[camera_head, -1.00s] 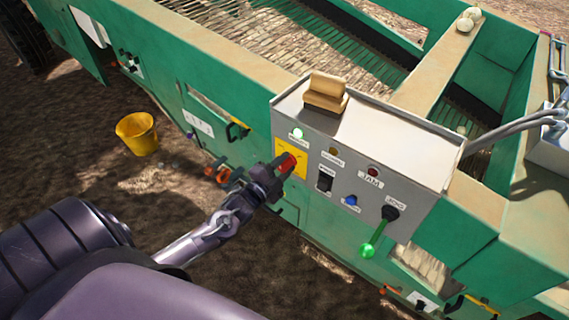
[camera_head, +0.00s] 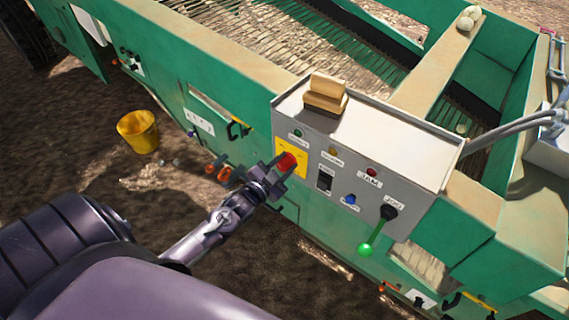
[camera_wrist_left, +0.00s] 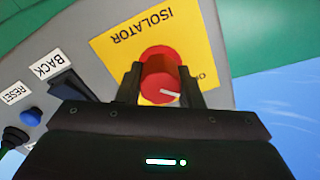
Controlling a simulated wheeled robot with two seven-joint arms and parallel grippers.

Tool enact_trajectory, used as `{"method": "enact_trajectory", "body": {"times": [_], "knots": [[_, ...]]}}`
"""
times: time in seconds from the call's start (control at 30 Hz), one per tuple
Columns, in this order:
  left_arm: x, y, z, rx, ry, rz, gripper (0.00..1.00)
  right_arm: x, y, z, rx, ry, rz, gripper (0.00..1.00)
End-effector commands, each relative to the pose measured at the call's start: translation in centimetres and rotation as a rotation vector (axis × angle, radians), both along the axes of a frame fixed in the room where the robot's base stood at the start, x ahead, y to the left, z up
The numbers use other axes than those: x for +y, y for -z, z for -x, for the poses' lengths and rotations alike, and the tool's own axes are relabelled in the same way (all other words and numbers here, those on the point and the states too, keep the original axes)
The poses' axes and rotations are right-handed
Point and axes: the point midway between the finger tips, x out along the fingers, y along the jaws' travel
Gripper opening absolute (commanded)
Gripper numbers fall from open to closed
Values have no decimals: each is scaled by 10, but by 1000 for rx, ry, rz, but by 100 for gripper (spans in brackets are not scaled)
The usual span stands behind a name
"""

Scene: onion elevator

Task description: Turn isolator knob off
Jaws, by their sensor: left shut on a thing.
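The red isolator knob (camera_head: 286,161) sits on a yellow plate (camera_head: 303,170) on the grey control box (camera_head: 400,187). My left gripper (camera_head: 281,167) is shut on the knob. In the left wrist view the knob (camera_wrist_left: 160,75) is between the two dark fingers (camera_wrist_left: 163,88), and its white mark slants across the lower right of its face. The yellow plate (camera_wrist_left: 115,47) reads "ISOLATOR", upside down in this view; other lettering on it is partly covered by a finger. The green indicator (camera_head: 298,133) above the plate looks dark. My right gripper is not in view.
The box also bears a black switch (camera_head: 325,179), a blue button (camera_head: 350,199), a red lamp (camera_head: 372,171) and a green-tipped lever (camera_head: 367,249). A brush-like tan block (camera_head: 325,94) stands on its top. A yellow bucket (camera_head: 138,131) stands on the ground at left.

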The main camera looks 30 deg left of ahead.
Motion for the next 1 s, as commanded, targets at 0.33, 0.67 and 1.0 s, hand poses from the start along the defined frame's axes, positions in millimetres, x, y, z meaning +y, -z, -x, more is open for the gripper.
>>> {"method": "enact_trajectory", "body": {"times": [0.33,0.67,1.0], "knots": [[0,2,1,5,-1,10,11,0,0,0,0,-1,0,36],[0,1,0,3,0,9,55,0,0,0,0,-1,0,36],[1,3,12,4,0,8,55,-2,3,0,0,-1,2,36]]}}
